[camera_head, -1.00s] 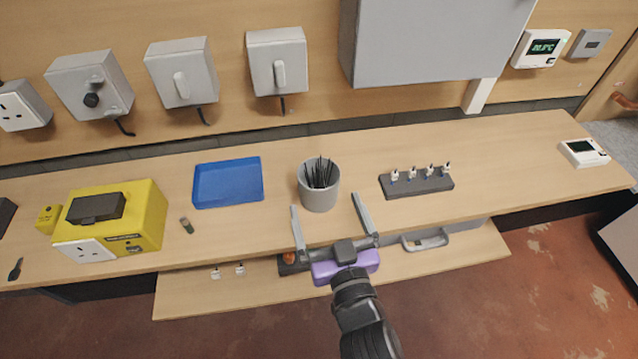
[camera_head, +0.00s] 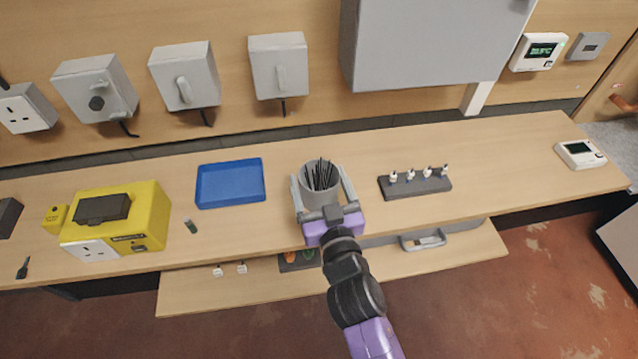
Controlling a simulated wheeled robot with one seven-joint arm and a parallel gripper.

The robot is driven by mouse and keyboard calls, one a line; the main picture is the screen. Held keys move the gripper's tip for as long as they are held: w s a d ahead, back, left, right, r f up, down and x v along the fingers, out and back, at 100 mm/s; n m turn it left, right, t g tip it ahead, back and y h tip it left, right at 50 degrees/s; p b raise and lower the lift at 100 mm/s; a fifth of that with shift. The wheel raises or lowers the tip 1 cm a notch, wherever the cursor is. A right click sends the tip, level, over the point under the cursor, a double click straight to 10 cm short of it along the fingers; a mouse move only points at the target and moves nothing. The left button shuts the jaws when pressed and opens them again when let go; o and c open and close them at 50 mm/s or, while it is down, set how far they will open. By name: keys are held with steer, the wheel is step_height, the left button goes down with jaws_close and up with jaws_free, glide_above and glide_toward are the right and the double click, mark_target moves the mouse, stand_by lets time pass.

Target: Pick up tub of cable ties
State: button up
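The tub of cable ties (camera_head: 321,189) is a grey round tub with black ties standing up in it. It stands upright on the wooden bench, right of the blue tray. My gripper (camera_head: 320,183) reaches in from the front with one finger on each side of the tub. The fingers are spread around the tub. A slight gap seems to show beside them, and contact is hard to judge. The gripper's palm hides the tub's lower front.
The blue tray (camera_head: 231,183) lies left of the tub. A dark rack with several small fittings (camera_head: 415,184) lies right. A yellow box (camera_head: 118,222) stands at the left. A large grey cabinet (camera_head: 430,42) hangs above the bench. A lower shelf (camera_head: 215,291) runs below the front edge.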

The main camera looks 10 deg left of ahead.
steer(key=c, duration=1)
steer(key=shift+r, duration=0.1)
